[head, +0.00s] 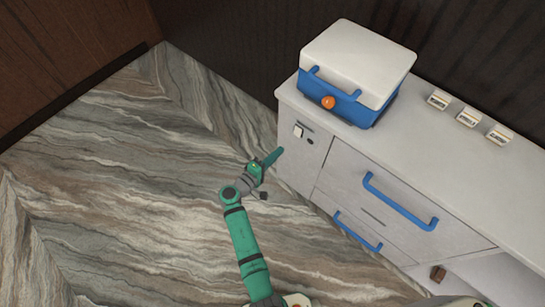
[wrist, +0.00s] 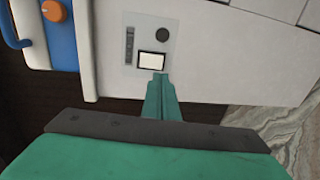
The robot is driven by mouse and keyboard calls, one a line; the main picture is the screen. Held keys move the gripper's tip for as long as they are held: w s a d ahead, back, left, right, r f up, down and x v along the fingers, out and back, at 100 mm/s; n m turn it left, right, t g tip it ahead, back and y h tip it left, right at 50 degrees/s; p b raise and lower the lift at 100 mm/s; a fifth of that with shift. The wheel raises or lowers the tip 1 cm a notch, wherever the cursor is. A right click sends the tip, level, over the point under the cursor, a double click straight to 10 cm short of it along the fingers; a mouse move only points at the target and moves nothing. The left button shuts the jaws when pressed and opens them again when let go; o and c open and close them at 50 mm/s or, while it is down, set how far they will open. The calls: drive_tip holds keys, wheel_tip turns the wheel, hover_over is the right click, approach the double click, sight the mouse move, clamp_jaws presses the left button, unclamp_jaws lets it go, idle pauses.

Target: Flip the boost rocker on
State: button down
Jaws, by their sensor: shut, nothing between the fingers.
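The boost rocker is a small white rocker switch (head: 298,132) on the left part of the counter's front. In the wrist view the rocker (wrist: 152,61) sits in a dark frame on a pale plate, with a dark slotted strip and a round dark knob beside it. My gripper (head: 279,151) is shut and empty, its green fingers pointing at the counter front just below the rocker. In the wrist view the fingertips (wrist: 161,76) appear right at the rocker's edge. I cannot tell whether they touch it, nor which way the rocker is tipped.
A white and blue box (head: 352,65) with an orange knob (head: 328,102) stands on the counter (head: 440,140) above the rocker. Blue handles (head: 400,203) stick out from the drawers to the right. Several small labelled blocks (head: 468,118) sit on top. The floor (head: 130,180) at left is clear.

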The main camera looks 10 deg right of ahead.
drive_tip(key=x, duration=0.9)
drive_tip(key=shift+d, duration=0.15)
drive_tip(key=shift+w, duration=0.1)
drive_tip(key=shift+f, duration=0.1)
approach(297, 135)
drive_tip(key=s+a+f, duration=0.3)
drive_tip(key=s+a, duration=0.1)
drive_tip(key=a, duration=0.2)
drive_tip(key=shift+d, duration=0.15)
